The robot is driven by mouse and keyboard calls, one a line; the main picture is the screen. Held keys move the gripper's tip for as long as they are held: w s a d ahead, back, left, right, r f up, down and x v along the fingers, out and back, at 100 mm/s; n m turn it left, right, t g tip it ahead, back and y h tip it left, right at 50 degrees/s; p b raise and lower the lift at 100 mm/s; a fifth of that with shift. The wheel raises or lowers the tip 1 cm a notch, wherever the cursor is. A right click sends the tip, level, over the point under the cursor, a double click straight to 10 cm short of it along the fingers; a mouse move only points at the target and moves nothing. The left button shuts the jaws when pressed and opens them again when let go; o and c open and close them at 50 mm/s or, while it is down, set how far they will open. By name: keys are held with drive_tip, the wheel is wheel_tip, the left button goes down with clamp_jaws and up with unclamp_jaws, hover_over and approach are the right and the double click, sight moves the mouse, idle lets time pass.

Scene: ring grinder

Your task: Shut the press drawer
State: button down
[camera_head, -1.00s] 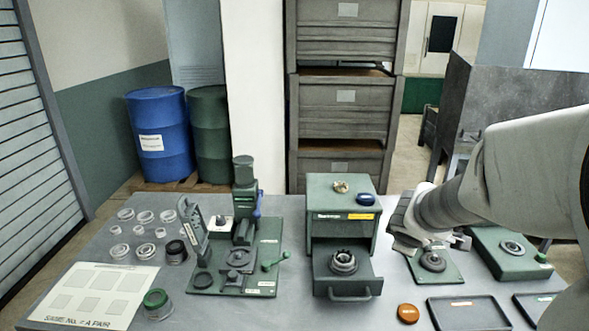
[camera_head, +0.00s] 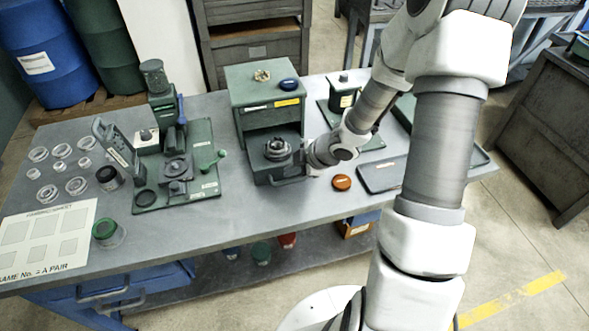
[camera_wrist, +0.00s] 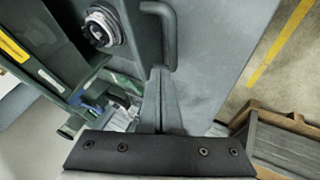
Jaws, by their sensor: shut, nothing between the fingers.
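The green press (camera_head: 264,95) stands on the table in the head view, and its drawer (camera_head: 262,174) is pulled out toward the front. A metal ring part (camera_head: 277,150) sits in the drawer; it also shows in the wrist view (camera_wrist: 102,27). The drawer's bar handle (camera_wrist: 170,35) shows at the top of the wrist view. My gripper (camera_wrist: 158,75) is shut and empty, its fingers pointing toward the drawer front just by the handle. I cannot tell whether they touch. In the head view my wrist is right of the drawer, and the fingertips are mostly hidden.
An orange disc (camera_head: 342,182) and a dark tray (camera_head: 381,176) lie right of the drawer. A green fixture (camera_head: 178,165) with a lever stands to the left. A brass part (camera_head: 262,75) and a blue cap (camera_head: 289,85) rest on the press. The table in front of the drawer is clear.

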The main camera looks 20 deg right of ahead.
drive_tip(key=b+x, duration=0.1)
drive_tip(key=x, duration=0.4)
drive_tip(key=shift+w+a+f, duration=0.15)
drive_tip(key=shift+f, duration=0.15)
drive_tip(key=shift+w, duration=0.15)
